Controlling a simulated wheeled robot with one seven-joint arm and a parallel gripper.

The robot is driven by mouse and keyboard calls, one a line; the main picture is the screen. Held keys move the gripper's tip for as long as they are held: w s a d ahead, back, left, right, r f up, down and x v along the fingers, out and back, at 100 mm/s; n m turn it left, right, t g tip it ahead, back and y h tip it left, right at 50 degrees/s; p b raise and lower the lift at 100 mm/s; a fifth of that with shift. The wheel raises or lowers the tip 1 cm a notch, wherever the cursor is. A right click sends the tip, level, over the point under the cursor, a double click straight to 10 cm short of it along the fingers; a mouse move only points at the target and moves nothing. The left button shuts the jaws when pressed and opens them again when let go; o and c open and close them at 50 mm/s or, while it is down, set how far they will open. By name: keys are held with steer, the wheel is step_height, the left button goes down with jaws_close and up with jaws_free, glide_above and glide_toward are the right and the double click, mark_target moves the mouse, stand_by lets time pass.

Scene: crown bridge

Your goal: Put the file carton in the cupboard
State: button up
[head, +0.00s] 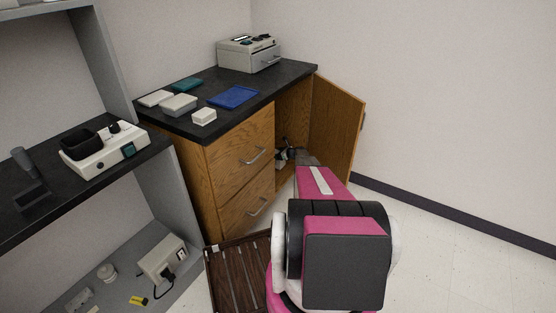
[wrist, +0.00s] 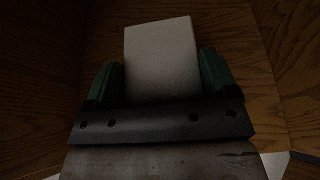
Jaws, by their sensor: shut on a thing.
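The file carton (wrist: 160,48) is a plain pale box in the wrist view. My gripper (wrist: 162,78) has its two green fingers on either side of the carton and is shut on it. Wood panels surround the carton in that view, and whether it rests on a surface cannot be told. In the head view the wooden cupboard (head: 293,122) stands at the right end of the counter unit. Its door (head: 336,130) is swung open to the right. My arm reaches into the opening and hides most of the inside; the carton cannot be made out there.
Drawers (head: 240,160) stand left of the opening. The black counter (head: 190,122) above holds a grey device (head: 248,55), a blue tray (head: 233,97) and small boxes. A brown slatted piece (head: 235,275) is low beside my arm. The floor (head: 460,255) at right is clear.

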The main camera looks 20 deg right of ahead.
steer(key=shift+f, duration=1.9)
steer(key=shift+f, duration=0.15)
steer(key=o, duration=1.3)
steer(key=v, duration=1.2)
